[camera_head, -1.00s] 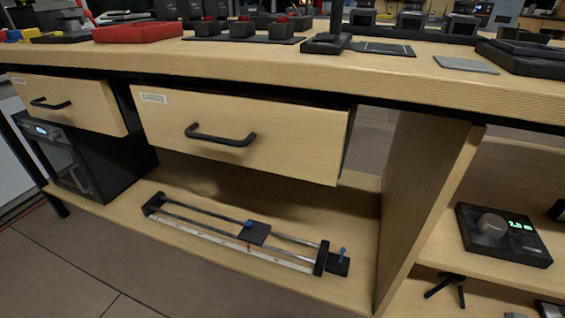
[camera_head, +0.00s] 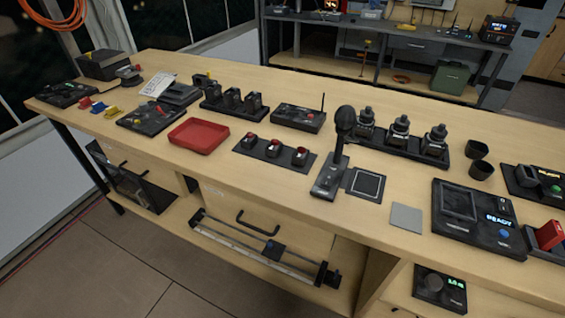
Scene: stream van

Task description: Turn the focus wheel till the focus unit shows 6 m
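The focus unit (camera_head: 428,297) is a flat black box with a grey round focus wheel (camera_head: 434,281) and a small green display (camera_head: 456,283). It lies on the shelf under the bench top at the lower right. The digits on the display are too small to read surely. Neither of my grippers is in view, and nothing touches the wheel.
The wooden bench top (camera_head: 270,195) lies above the focus unit and carries a microphone (camera_head: 334,150), a red tray (camera_head: 199,136), a grey card (camera_head: 406,218) and a black READY unit (camera_head: 470,222). A slider rail (camera_head: 245,249) lies on the lower shelf, below a drawer.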

